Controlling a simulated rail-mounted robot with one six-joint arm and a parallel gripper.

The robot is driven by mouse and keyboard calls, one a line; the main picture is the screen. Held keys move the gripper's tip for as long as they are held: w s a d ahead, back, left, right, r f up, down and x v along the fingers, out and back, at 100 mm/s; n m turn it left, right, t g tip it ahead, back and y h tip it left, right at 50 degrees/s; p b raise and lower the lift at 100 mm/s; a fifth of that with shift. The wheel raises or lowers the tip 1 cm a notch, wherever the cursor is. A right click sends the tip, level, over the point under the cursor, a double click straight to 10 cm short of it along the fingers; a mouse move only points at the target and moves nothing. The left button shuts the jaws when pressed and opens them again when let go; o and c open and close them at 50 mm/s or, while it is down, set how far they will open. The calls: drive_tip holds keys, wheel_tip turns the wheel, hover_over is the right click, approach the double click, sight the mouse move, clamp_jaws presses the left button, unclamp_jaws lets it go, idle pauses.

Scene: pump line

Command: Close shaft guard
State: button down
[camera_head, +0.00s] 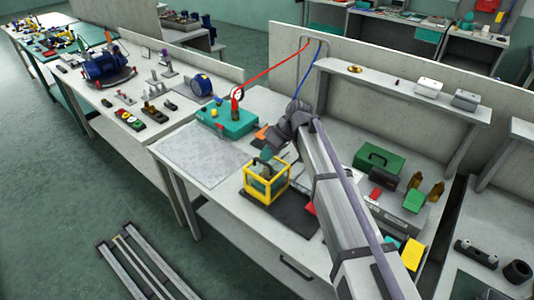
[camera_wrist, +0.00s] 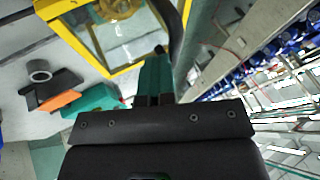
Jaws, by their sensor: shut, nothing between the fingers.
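The shaft guard (camera_head: 266,184) is a box-shaped cage with a yellow frame and clear panels, standing on a dark plate on the bench in the head view. Its yellow frame (camera_wrist: 72,38) fills the upper left of the wrist view, with a brass-coloured round part behind the clear panel. My gripper (camera_head: 267,154) is at the cage's upper rear edge in the head view. In the wrist view its teal fingers (camera_wrist: 158,54) are together and empty, close beside the frame's corner. I cannot tell whether they touch the frame, or how far open the guard is.
A teal case (camera_head: 228,122) with a gauge stands behind left of the guard. An orange piece (camera_wrist: 60,101) lies near it. A green toolbox (camera_head: 379,159) and small boxes stand to the right, below a raised shelf (camera_head: 400,88). A bare grey mat (camera_head: 197,153) lies left.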

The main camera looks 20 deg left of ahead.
sight(273, 160)
drive_tip(key=w, duration=0.2)
drive_tip(key=w+r+p, duration=0.1)
drive_tip(key=shift+d, duration=0.4)
drive_tip(key=p+v, duration=0.8)
drive_tip(key=v, duration=0.2)
drive_tip(key=shift+w+d, duration=0.15)
drive_tip(key=shift+w, duration=0.15)
drive_tip(key=shift+f, duration=0.1)
drive_tip(key=s+d+f+m+t+h, duration=0.1)
drive_tip(key=s+d+m, duration=0.4)
drive_tip(key=d, duration=0.7)
drive_tip(key=s+d+f+m+t+h, duration=0.1)
drive_tip(key=s+d+m+h, duration=0.2)
drive_tip(key=s+d, duration=0.7)
drive_tip(key=s+d+f+m+t+h, duration=0.1)
drive_tip(key=s+d+m, duration=0.6)
drive_tip(key=d, duration=0.7)
drive_tip(key=shift+s+d+t+h, duration=0.3)
drive_tip(key=shift+s+h, duration=0.1)
